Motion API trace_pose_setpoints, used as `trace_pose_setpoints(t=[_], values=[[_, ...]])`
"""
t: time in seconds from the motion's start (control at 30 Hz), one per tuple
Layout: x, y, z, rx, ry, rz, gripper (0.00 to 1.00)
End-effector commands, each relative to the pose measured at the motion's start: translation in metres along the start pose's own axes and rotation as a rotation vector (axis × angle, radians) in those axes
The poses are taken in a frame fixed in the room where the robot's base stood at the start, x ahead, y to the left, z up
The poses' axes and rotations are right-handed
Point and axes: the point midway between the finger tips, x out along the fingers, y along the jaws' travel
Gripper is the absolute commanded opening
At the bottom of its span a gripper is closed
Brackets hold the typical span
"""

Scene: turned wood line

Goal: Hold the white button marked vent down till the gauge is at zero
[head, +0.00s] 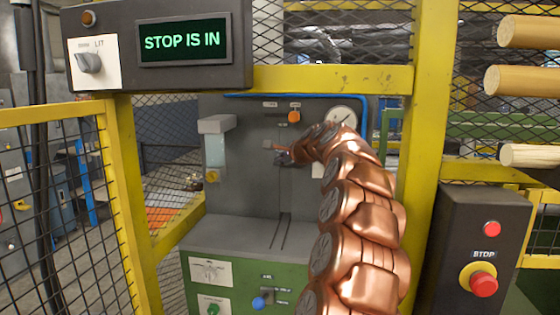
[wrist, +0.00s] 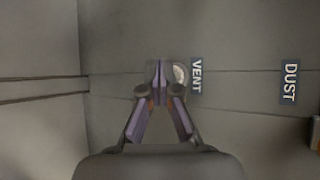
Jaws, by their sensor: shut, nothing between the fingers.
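My gripper (head: 280,156) is shut and empty, its fingers pointing at the grey panel (head: 253,135) of the machine. In the wrist view its closed fingertips (wrist: 159,70) are at the white button (wrist: 180,74) beside the VENT label (wrist: 196,76). The fingertips cover part of the button. I cannot tell whether they touch it or whether it is pressed in. The round gauge (head: 343,115) shows at the panel's upper right, partly behind my copper arm. Its reading is too small to make out. The vent button is not distinguishable in the head view.
A DUST label (wrist: 290,82) is farther right on the panel in the wrist view. An orange knob (head: 294,116) is above my gripper. A display (head: 184,41) reads STOP IS IN. A red stop button (head: 483,284) is at right. Yellow posts (head: 428,110) frame the opening.

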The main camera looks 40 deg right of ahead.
Motion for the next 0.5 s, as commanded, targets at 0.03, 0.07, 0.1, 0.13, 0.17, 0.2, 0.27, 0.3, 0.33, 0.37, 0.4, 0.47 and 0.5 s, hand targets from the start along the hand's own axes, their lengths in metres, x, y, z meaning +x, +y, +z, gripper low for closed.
trace_pose_setpoints(t=[0.03, 0.07, 0.1, 0.13, 0.17, 0.2, 0.27, 0.3, 0.33, 0.37, 0.4, 0.47, 0.5], values=[[0.0001, -0.0004, 0.0, 0.0, 0.0, 0.0, 0.0], [0.0003, -0.0004, 0.0, 0.0, 0.0, 0.0, 0.0], [0.0006, -0.0006, -0.0002, 0.0, 0.0, 0.0, 0.0], [0.0008, -0.0008, -0.0004, 0.0, 0.0, 0.0, 0.0], [0.001, -0.001, -0.0005, 0.0, 0.0, 0.0, 0.0], [0.0012, -0.0012, -0.0007, 0.0, 0.0, 0.0, 0.0], [0.0017, -0.0014, -0.001, 0.0, 0.0, 0.0, 0.0], [0.0019, -0.0017, -0.0013, 0.0, 0.0, 0.0, 0.0], [0.0021, -0.0018, -0.0013, 0.0, 0.0, 0.0, 0.0], [0.0023, -0.0019, -0.0015, 0.0, 0.0, 0.0, 0.0], [0.0026, -0.0022, -0.0017, 0.0, 0.0, 0.0, 0.0], [0.0029, -0.0025, -0.002, 0.0, 0.0, 0.0, 0.0], [0.0033, -0.0026, -0.0021, 0.0, 0.0, 0.0, 0.0]])
